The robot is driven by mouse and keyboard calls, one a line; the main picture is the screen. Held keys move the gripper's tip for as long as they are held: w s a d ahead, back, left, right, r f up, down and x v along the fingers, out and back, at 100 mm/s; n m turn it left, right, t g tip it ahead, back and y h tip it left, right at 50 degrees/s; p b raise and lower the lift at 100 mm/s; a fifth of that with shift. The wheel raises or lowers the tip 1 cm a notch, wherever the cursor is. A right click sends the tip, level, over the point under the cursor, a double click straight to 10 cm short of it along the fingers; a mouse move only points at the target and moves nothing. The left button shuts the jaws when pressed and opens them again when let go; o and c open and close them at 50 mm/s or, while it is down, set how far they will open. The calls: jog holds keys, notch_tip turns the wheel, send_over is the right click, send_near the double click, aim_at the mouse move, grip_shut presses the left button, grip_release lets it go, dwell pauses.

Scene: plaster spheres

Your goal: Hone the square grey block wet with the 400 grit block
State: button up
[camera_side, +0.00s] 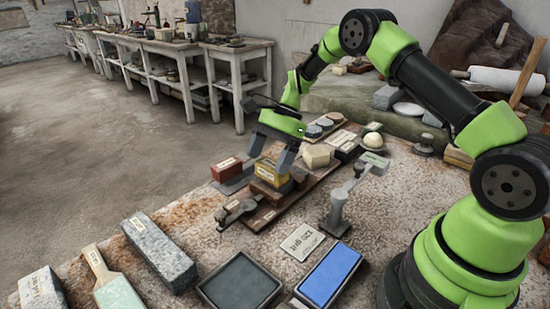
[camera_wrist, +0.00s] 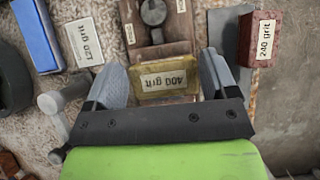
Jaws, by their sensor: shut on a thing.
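My gripper (camera_side: 270,161) points down over the wooden board and is shut on the yellow 400 grit block (camera_side: 268,173). In the wrist view, this block (camera_wrist: 165,84) lies between the fingers of my gripper (camera_wrist: 166,74), its label facing up. A brown and tan block shape shows right below it in the side view; I cannot tell whether they touch. A long speckled grey block (camera_side: 158,251) lies on the bench at front left. I cannot tell whether it is the square grey block of the task.
A red-brown 240 grit block (camera_side: 227,169) is left of the board (camera_side: 263,217). A metal clamp (camera_side: 237,210) sits at the board's near end. A grey post (camera_side: 338,208), a lettered card (camera_side: 303,241), a blue stone (camera_side: 328,275) and a dark tray (camera_side: 240,282) are nearer.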

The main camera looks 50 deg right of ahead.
jog(key=shift+w, duration=0.2)
jog(key=shift+s, duration=0.1)
jog(key=shift+s+r, duration=0.75)
jog(key=shift+s, duration=0.25)
jog(key=shift+d+f, duration=0.1)
jog(key=shift+d, duration=1.1)
jog(key=shift+f, duration=0.65)
